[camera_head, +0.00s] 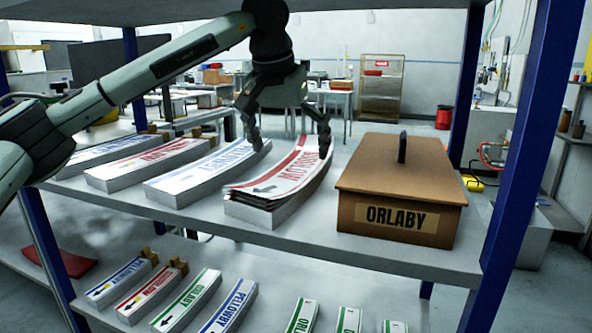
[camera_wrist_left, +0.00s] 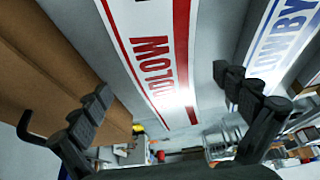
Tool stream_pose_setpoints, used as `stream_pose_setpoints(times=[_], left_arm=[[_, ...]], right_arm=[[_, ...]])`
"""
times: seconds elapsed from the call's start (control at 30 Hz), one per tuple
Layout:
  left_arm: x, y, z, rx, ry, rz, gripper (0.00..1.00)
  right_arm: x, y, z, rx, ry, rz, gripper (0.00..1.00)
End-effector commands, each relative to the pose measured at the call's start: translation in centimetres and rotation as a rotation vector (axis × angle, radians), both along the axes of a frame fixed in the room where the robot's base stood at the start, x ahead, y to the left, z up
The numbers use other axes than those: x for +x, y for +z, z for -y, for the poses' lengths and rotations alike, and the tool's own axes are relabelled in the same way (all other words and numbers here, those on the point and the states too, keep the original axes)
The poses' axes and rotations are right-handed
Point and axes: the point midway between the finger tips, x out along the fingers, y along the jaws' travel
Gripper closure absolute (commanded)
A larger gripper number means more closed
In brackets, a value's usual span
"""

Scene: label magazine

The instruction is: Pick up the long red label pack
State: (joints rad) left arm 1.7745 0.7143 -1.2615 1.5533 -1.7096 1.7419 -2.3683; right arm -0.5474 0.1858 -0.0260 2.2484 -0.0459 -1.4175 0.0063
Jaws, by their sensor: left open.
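A long red label pack (camera_head: 275,184) with a white face, red stripe and red lettering lies in a grey holder on the upper shelf, its front end fanned up in layers. My left gripper (camera_head: 290,143) is open above its far end, one finger on each side. In the left wrist view the red pack (camera_wrist_left: 163,62) runs between the open fingers, apart from both; part of its lettering reads "DLOW". A second red label pack (camera_head: 150,164) lies further left on the same shelf. My right gripper is not in view.
A brown lidded box (camera_head: 400,190) marked ORLABY stands close to the right. A blue-lettered pack (camera_head: 207,171) lies just left of the red one. Several smaller packs lie on the lower shelf. Blue posts (camera_head: 515,165) flank the shelves.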

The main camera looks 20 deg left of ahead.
Motion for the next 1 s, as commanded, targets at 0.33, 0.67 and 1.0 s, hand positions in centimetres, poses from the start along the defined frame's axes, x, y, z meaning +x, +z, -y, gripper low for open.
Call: stream_pose_setpoints(times=[0.33, 0.67, 1.0], left_arm=[[2.5, -0.1, 0.1, 0.001, 0.000, -0.001, 0.00], [4.1, -4.5, 0.2, -0.001, 0.000, 0.000, 0.00], [4.1, -4.6, 0.2, -0.001, 0.000, 0.001, 0.15]], right_arm=[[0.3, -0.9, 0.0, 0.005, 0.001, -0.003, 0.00], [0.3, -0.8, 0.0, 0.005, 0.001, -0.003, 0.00], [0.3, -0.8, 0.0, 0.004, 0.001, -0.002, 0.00]])
